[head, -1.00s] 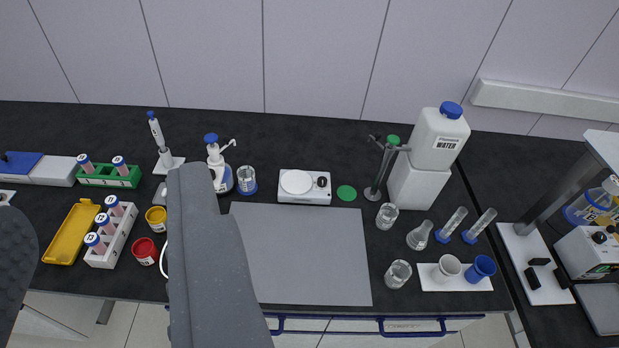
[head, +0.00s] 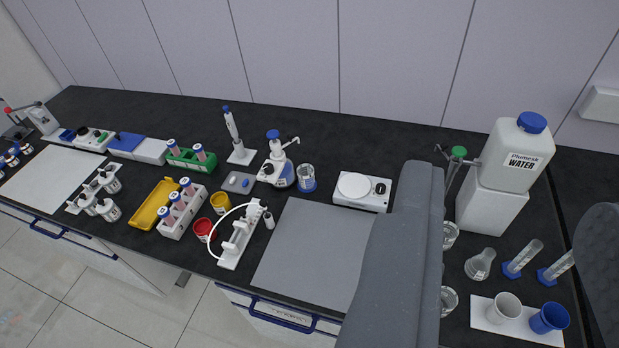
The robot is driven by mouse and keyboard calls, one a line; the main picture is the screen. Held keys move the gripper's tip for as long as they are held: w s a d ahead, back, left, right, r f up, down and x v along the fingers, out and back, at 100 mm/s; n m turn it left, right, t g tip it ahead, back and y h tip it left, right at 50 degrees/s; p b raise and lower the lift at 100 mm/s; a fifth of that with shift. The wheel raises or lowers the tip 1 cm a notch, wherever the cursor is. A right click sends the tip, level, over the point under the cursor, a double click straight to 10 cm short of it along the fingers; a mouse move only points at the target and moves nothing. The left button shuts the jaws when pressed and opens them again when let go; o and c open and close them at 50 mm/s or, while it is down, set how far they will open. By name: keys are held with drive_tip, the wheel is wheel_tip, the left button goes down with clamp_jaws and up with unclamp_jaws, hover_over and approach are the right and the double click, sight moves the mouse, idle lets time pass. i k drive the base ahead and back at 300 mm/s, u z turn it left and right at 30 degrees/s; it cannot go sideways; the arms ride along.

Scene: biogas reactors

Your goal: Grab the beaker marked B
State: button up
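A glass beaker with a blue band (head: 306,179) stands upright at the back middle of the bench, between a pump bottle and a white hotplate. Two more clear glass vessels (head: 450,298) and (head: 450,236) stand at the right, partly hidden behind a grey part of my own arm. I cannot read a letter B on any of them. A white cup (head: 503,307) and a blue cup (head: 549,317) stand on a white plate at the front right. My gripper is not recognisable in this view, and I see nothing being held.
A hotplate (head: 362,190), pump bottle (head: 281,165) and water canister (head: 512,160) stand along the back. Tube racks (head: 182,212), a yellow tray (head: 152,205) and red and yellow pots fill the left middle. The grey mat (head: 310,255) is clear where visible.

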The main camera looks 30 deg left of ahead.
sight(306, 172)
drive_tip(key=z, duration=0.1)
drive_tip(key=i, duration=1)
drive_tip(key=u, duration=0.1)
